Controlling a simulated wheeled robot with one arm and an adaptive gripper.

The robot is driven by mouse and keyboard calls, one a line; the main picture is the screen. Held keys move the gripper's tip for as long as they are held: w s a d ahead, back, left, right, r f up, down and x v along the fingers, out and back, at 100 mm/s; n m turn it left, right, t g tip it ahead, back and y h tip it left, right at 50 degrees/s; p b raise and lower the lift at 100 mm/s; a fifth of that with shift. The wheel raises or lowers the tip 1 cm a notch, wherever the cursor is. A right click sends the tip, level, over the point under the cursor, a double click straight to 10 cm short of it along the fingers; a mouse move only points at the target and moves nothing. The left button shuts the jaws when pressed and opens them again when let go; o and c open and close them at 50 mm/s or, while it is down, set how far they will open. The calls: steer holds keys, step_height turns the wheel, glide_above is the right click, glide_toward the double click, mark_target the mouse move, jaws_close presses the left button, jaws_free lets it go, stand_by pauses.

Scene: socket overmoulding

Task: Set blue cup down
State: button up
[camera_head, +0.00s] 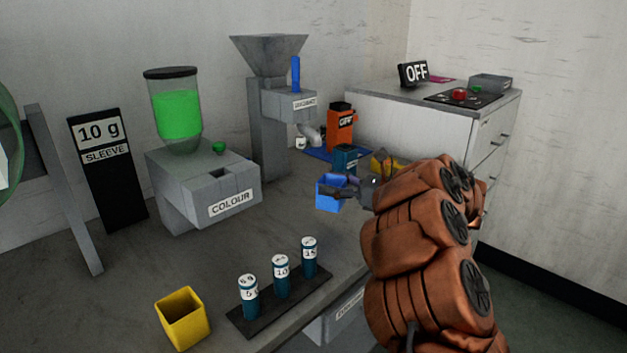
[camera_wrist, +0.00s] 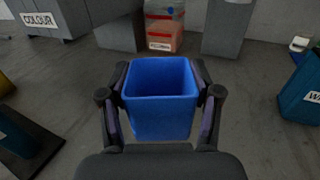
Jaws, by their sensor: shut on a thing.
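The blue cup (camera_head: 330,196) is a square, open-topped cup. In the head view it is near the middle, at the end of my copper-coloured arm. My gripper (camera_head: 352,190) is shut on it. In the wrist view the blue cup (camera_wrist: 162,95) is upright between the two fingers of my gripper (camera_wrist: 160,108), which touch its left and right sides. Its inside looks empty. The grey table (camera_head: 110,290) lies under it; whether the cup's base touches the table I cannot tell.
A yellow cup (camera_head: 183,318) and a rack (camera_head: 280,305) with several labelled cylinders stand at the front. The COLOUR dispenser (camera_head: 205,190) is left of the cup. A teal block (camera_head: 344,158) and an orange container (camera_head: 340,130) stand behind. Bare table lies between the dispenser and the cup.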

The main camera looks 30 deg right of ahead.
steer(key=shift+w+f, duration=0.1)
steer(key=shift+w, duration=0.5)
steer(key=w+d, duration=0.1)
steer(key=w, duration=0.2)
steer(key=w+d, duration=0.1)
steer(key=w, duration=0.2)
steer(key=w+d+f+p, duration=0.1)
steer(key=w, duration=0.3)
steer(key=shift+f, duration=1.75)
steer(key=shift+f, duration=0.15)
steer(key=o, duration=1.1)
